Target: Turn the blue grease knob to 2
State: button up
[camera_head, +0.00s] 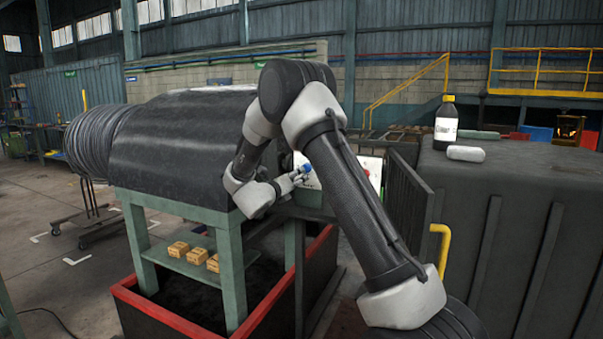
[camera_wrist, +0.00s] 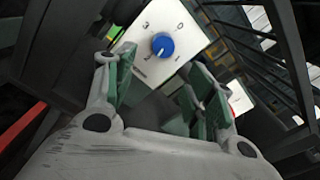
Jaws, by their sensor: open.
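The blue grease knob (camera_wrist: 162,46) sits on a white dial plate (camera_wrist: 148,72) with digits around it, 3 at upper left, 0 at upper right. A short pale pointer mark on the knob seems to run toward the lower left, near the 2, but it is small. My gripper (camera_wrist: 165,75) is open, its green-padded fingers spread below and to either side of the knob, apart from it. In the head view the knob (camera_head: 306,168) shows just beyond my gripper (camera_head: 296,179); my arm partly hides the panel.
A large dark drum (camera_head: 175,135) on a green stand (camera_head: 230,260) fills the left. Dark railings (camera_head: 408,200) stand right of the panel. A grey cabinet (camera_head: 510,200) at the right carries a dark bottle (camera_head: 446,122). A red part (camera_head: 366,173) is near the knob.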

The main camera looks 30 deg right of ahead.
jog(key=w+d+n, duration=0.2)
jog(key=d+n, duration=0.1)
jog(key=n, duration=0.7)
jog(key=w+d+r+n, duration=0.1)
jog(key=w+d+n, duration=0.2)
jog(key=n, duration=0.8)
jog(key=shift+w+d+g+h, duration=0.3)
jog(key=shift+w+d+g, duration=0.05)
jog(key=shift+d+g, duration=0.05)
jog(key=c, duration=1)
